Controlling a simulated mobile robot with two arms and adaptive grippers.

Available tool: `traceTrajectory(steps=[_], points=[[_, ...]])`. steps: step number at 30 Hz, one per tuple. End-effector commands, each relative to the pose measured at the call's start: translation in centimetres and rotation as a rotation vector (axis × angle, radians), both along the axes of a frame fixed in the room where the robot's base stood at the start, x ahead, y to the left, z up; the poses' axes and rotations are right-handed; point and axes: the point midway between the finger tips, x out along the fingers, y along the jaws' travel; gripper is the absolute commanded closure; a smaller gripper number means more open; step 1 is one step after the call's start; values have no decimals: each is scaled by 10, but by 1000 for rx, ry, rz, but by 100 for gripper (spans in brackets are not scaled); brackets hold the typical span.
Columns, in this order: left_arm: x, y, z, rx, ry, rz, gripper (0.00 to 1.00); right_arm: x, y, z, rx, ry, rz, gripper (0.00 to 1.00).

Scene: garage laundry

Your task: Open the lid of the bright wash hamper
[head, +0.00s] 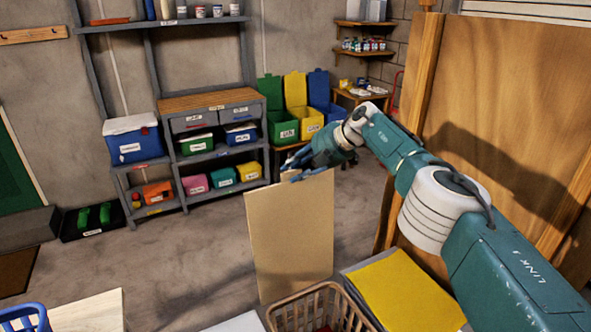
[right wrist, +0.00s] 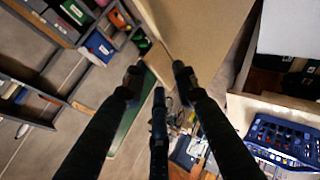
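My right gripper (head: 303,170) is at the top edge of an upright tan panel (head: 290,240) in the head view. In the right wrist view its fingers (right wrist: 156,82) are spread, with nothing clearly held between them. The panel (right wrist: 198,28) passes close behind one fingertip; I cannot tell whether they touch. The panel looks like a raised lid, but its lower edge is partly hidden. A box with a yellow top (head: 405,290) stands right of the panel, partly behind my right arm. No hamper label is readable. My left gripper is out of view.
A tan basket (head: 318,304) stands in front of the panel, and a blue basket (head: 22,318) at lower left. A grey shelf (head: 180,160) with bins stands at the back wall. A wooden panel (head: 490,110) stands right. The floor left of the tan panel is clear.

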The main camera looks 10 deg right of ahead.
Motion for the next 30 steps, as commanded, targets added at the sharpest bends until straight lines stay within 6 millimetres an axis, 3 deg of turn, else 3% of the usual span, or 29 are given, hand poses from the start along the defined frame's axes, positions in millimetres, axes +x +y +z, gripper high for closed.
traceTrajectory(steps=[1, 14, 26, 30], points=[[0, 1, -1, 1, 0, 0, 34, -4, 1, -12, -9, 17, 8, 69], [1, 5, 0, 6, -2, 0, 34, -4, 0, -9, -7, 14, 10, 69], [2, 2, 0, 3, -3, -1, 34, -14, -14, 10, -4, 7, 6, 69], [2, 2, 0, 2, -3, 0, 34, -24, -28, 28, -2, 3, 2, 69]])
